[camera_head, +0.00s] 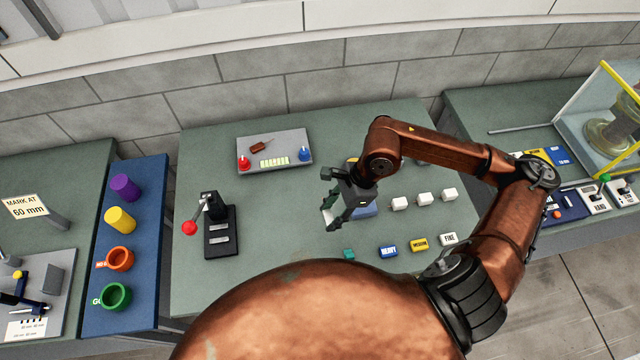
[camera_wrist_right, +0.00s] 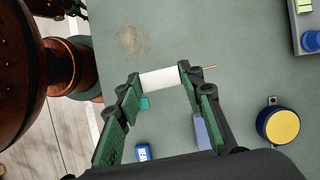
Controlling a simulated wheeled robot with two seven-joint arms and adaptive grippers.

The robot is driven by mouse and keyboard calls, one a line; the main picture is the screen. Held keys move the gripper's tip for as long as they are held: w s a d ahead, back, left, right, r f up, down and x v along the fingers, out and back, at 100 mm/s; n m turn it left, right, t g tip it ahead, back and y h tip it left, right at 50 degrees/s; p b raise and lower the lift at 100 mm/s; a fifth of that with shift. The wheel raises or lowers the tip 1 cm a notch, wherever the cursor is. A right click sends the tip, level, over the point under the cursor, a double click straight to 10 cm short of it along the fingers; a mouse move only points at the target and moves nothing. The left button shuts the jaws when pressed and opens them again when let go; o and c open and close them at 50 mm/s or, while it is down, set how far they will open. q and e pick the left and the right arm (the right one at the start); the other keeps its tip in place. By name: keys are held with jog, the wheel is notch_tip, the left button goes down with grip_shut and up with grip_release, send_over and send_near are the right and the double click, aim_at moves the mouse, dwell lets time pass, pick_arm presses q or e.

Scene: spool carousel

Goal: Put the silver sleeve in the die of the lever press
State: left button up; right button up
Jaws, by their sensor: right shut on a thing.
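My right gripper (camera_head: 332,211) is over the middle of the green table, its fingers pointing left and down. In the right wrist view the gripper (camera_wrist_right: 160,82) is shut on a pale, whitish cylinder, the silver sleeve (camera_wrist_right: 160,79), which lies crosswise between the fingertips. A thin copper-coloured rod sticks out beyond the right finger. The sleeve is mostly hidden in the head view. The lever press (camera_head: 220,232), with a black base, light plates and a red-knobbed lever (camera_head: 190,228), stands left of the gripper, apart from it. The die's opening cannot be made out. My left gripper is not in view.
A grey panel (camera_head: 275,150) with red and blue knobs stands at the back. White blocks (camera_head: 399,203) and labelled blocks (camera_head: 388,251) lie right of the gripper. A teal piece (camera_head: 348,254) lies in front. The table between gripper and press is clear.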

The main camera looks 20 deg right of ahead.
jog(key=shift+r+m, duration=0.1)
jog(key=shift+m, duration=0.2)
jog(key=shift+w+d, duration=0.1)
jog(key=shift+w, duration=0.15)
jog(key=w+d+f+p, duration=0.1)
jog(key=w+d+f, duration=0.1)
jog(key=w+f, duration=0.1)
jog(key=w+d+f, duration=0.2)
jog(key=w+f, duration=0.1)
jog(key=w, duration=0.1)
jog(key=w+d+f+p, duration=0.1)
jog(key=w+d+f, duration=0.1)
jog(key=w+f, duration=0.1)
jog(key=shift+w+d+p, duration=0.3)
jog(key=shift+d, duration=0.1)
jog(key=shift+w+d+f, duration=0.15)
jog(key=shift+w+f, duration=0.1)
jog(key=shift+f, duration=0.2)
notch_tip(320, 180, down, 2)
jog(key=shift+f+p, duration=0.1)
jog(key=shift+p, duration=0.45)
jog(key=shift+f, duration=0.6)
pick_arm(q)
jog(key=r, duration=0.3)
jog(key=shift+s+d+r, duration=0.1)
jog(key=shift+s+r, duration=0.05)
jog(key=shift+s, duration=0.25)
pick_arm(e)
jog(key=o, duration=0.9)
